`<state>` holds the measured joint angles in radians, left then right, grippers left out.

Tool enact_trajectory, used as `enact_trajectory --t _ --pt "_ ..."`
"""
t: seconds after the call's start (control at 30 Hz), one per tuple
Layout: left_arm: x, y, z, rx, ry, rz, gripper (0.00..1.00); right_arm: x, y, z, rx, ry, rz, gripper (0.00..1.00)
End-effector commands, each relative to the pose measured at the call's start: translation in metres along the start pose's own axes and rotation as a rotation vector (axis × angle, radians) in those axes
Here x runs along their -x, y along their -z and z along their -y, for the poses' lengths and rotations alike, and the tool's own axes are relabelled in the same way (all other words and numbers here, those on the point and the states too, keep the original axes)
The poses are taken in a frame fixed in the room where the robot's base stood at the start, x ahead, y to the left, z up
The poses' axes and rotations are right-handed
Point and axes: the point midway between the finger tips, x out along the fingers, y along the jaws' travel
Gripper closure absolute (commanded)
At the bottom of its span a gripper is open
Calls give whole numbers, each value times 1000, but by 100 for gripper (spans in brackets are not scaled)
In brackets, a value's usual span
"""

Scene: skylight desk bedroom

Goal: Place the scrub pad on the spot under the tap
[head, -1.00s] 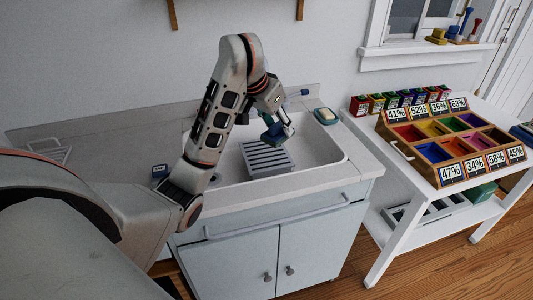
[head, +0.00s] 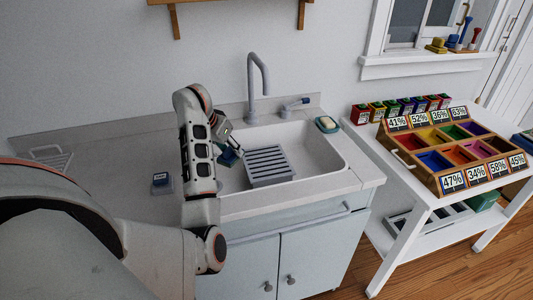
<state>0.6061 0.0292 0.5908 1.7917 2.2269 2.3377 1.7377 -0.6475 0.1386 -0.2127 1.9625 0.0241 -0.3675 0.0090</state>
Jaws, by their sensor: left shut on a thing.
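My left gripper (head: 230,152) is at the left side of the sink basin (head: 318,160), above its inside. It is shut on a small dark blue piece (head: 228,157), which looks like the scrub pad. Arm and fingers hide part of it. The grey tap (head: 251,85) stands at the back of the sink, its spout curving forward over the basin. A grey slatted rack (head: 268,165) lies in the basin, just right of the gripper. I cannot make out a marked spot under the tap. My right gripper is not in view.
A white side table (head: 380,150) holds a compartment tray (head: 430,165).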

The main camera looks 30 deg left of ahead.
Motion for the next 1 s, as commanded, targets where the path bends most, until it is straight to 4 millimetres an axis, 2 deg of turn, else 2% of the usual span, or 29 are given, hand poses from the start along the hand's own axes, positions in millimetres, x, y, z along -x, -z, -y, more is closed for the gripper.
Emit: enact_trajectory --t 0.3,0.53,0.67,0.9,1.0 --pt "-27 48 -56 -3 0 1 83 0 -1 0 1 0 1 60" --pt "-41 73 -83 -1 1 0 83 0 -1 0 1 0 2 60" --pt "-45 76 -88 1 1 1 83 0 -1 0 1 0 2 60" --pt "-71 61 -88 0 2 4 83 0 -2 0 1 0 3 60" --pt "-75 60 -88 1 2 0 83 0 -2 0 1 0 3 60"
